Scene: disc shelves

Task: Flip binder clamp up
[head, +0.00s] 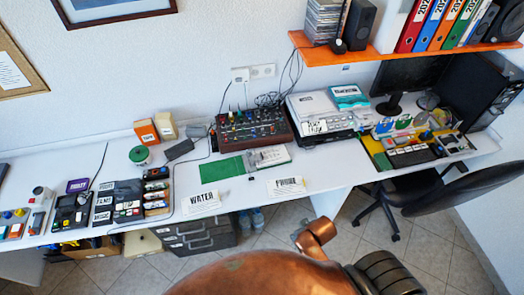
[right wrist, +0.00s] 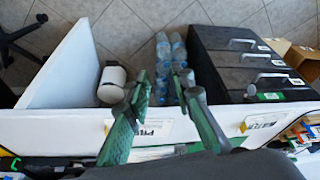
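A green open binder or board (head: 222,169) lies flat on the white desk (head: 332,171), in the middle of the head view. A small grey-white part (head: 268,157), perhaps the binder clamp, sits at its right end; its position, up or down, is too small to tell. In the right wrist view my right gripper (right wrist: 163,78) has its two green-dark fingers spread apart with nothing between them. It is seen over the desk's front edge. The binder clamp cannot be made out in that view. My left gripper is in neither view.
Paper labels (head: 201,202) and (head: 286,186) are at the desk's front edge. A mixer (head: 252,133) and a white device (head: 318,115) stand behind the binder. Black drawers (right wrist: 245,65) and water bottles (right wrist: 170,52) are below the desk. A chair (head: 405,190) stands at right.

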